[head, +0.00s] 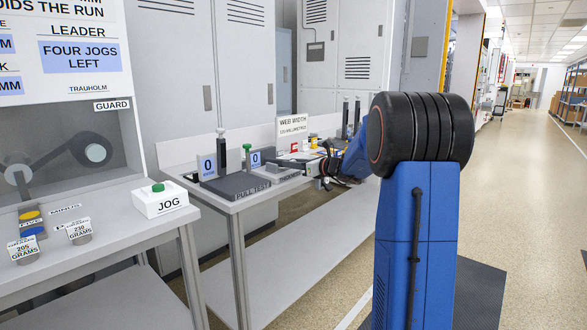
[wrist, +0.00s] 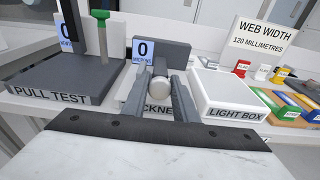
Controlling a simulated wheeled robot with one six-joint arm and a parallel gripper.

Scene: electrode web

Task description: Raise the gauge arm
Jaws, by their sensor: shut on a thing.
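The thickness gauge, with a "0" card (wrist: 143,48) at its back, stands between the pull test block and the light box in the wrist view. Its front label is partly hidden by my fingers. A pale rounded knob (wrist: 160,92) sits at the gauge, between the two grey fingers of my gripper (wrist: 160,78), which are shut on it. I take this knob to be on the gauge arm; the rest of the arm is mostly hidden, and I cannot tell how high it stands. In the head view, the gauge's card (head: 255,159) shows left of my forearm.
The pull test block (wrist: 50,80), with a green-topped post (wrist: 101,40), is close on the left. The white light box (wrist: 229,95) is close on the right. Beyond it are small coloured items and a web width sign (wrist: 265,37). A JOG button box (head: 160,199) stands farther left.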

